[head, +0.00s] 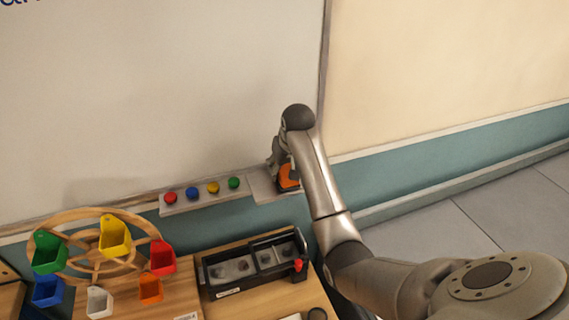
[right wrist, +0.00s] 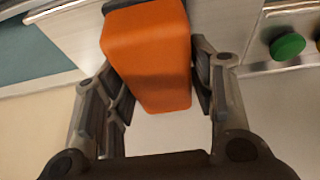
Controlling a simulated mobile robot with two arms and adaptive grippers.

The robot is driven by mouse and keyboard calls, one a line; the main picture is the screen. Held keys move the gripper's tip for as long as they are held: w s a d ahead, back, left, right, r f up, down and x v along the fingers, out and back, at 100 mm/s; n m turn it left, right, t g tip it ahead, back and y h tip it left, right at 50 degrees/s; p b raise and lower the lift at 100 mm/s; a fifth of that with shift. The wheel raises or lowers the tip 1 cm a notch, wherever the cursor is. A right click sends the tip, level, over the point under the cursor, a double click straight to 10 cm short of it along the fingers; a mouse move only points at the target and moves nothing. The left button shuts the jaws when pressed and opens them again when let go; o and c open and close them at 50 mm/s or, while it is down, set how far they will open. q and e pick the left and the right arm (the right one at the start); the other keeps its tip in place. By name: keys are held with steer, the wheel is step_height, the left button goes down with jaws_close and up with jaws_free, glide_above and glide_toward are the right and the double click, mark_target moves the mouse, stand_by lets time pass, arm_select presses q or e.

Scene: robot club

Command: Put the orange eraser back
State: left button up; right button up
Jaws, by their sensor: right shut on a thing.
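The orange eraser (right wrist: 150,55) is an orange block with rounded edges, large in the right wrist view. My right gripper (right wrist: 158,85) has one finger on each side of it and is shut on it. In the head view the orange eraser (head: 288,178) shows partly, at the right end of the whiteboard's ledge (head: 262,186), with my right gripper (head: 284,172) at it. My arm hides part of it. I cannot tell whether the eraser touches the ledge. My left gripper is not in view.
Red, blue, yellow and green round knobs (head: 213,188) sit on the ledge to the left. Below stand a wooden wheel with coloured bins (head: 92,243) and a black compartment tray (head: 232,289) on a wooden table (head: 256,310). The whiteboard (head: 150,90) rises behind.

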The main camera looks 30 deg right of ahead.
steer(key=shift+f, duration=0.2)
steer(key=o, duration=0.9)
